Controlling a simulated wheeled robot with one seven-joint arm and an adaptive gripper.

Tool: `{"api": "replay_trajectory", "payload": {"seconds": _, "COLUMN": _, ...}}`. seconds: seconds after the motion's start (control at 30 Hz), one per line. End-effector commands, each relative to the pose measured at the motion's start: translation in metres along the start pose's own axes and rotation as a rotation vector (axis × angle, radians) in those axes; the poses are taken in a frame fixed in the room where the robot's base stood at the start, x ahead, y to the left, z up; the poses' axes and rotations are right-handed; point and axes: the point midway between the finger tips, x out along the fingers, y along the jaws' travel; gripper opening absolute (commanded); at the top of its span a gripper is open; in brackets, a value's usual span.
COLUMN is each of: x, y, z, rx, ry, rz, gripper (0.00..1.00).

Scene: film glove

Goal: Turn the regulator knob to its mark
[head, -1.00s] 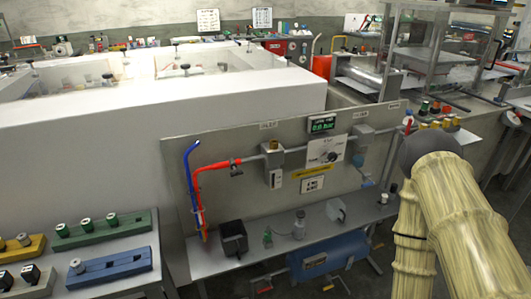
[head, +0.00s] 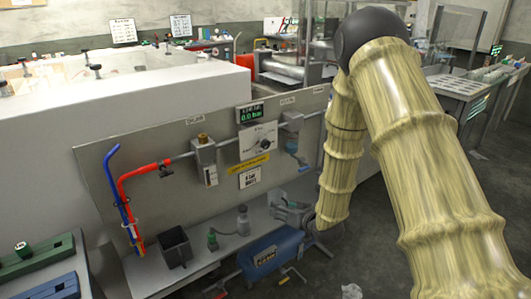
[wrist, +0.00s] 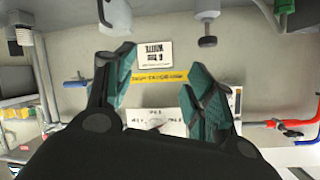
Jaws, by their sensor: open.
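The regulator knob (head: 265,143) is a small dark knob on a white dial plate (head: 252,134), fixed to the upright grey panel. The display (head: 250,114) above it reads 0.0 bar. My gripper (head: 280,212) is low in front of the panel, below and right of the knob, apart from it. In the wrist view my gripper (wrist: 165,80) is open, with nothing between its teal-padded fingers. The panel shows upside down there, with the dial plate (wrist: 155,118) partly behind the gripper. The knob itself is not clearly visible in that view.
A yellow label (head: 248,164) and a white sign (head: 250,178) sit below the dial. Red and blue pipes (head: 122,195) run at left.

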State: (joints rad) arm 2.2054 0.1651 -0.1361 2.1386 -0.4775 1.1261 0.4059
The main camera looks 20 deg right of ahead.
Motion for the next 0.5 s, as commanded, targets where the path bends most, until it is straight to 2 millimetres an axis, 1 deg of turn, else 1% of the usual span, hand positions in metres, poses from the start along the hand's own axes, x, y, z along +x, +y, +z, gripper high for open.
{"api": "replay_trajectory", "payload": {"seconds": 0.03, "x": 0.008, "y": -0.001, "z": -0.032, "rx": -0.003, "ry": 0.071, "rz": -0.038, "gripper": 0.54}}
{"api": "replay_trajectory", "payload": {"seconds": 0.07, "x": 0.010, "y": -0.003, "z": -0.052, "rx": -0.003, "ry": 0.107, "rz": -0.061, "gripper": 0.54}}
{"api": "replay_trajectory", "payload": {"seconds": 0.1, "x": 0.011, "y": -0.005, "z": -0.075, "rx": -0.004, "ry": 0.152, "rz": -0.091, "gripper": 0.54}}
{"api": "replay_trajectory", "payload": {"seconds": 0.2, "x": 0.010, "y": -0.012, "z": -0.124, "rx": -0.006, "ry": 0.240, "rz": -0.156, "gripper": 0.54}}
{"api": "replay_trajectory", "payload": {"seconds": 0.23, "x": 0.009, "y": -0.014, "z": -0.136, "rx": -0.007, "ry": 0.262, "rz": -0.172, "gripper": 0.54}}
{"api": "replay_trajectory", "payload": {"seconds": 0.3, "x": 0.007, "y": -0.017, "z": -0.157, "rx": -0.009, "ry": 0.298, "rz": -0.203, "gripper": 0.54}}
{"api": "replay_trajectory", "payload": {"seconds": 0.33, "x": 0.005, "y": -0.018, "z": -0.164, "rx": -0.009, "ry": 0.310, "rz": -0.212, "gripper": 0.54}}
{"api": "replay_trajectory", "payload": {"seconds": 0.4, "x": 0.004, "y": -0.020, "z": -0.175, "rx": -0.011, "ry": 0.328, "rz": -0.228, "gripper": 0.54}}
{"api": "replay_trajectory", "payload": {"seconds": 0.5, "x": 0.006, "y": -0.022, "z": -0.182, "rx": -0.012, "ry": 0.338, "rz": -0.239, "gripper": 0.54}}
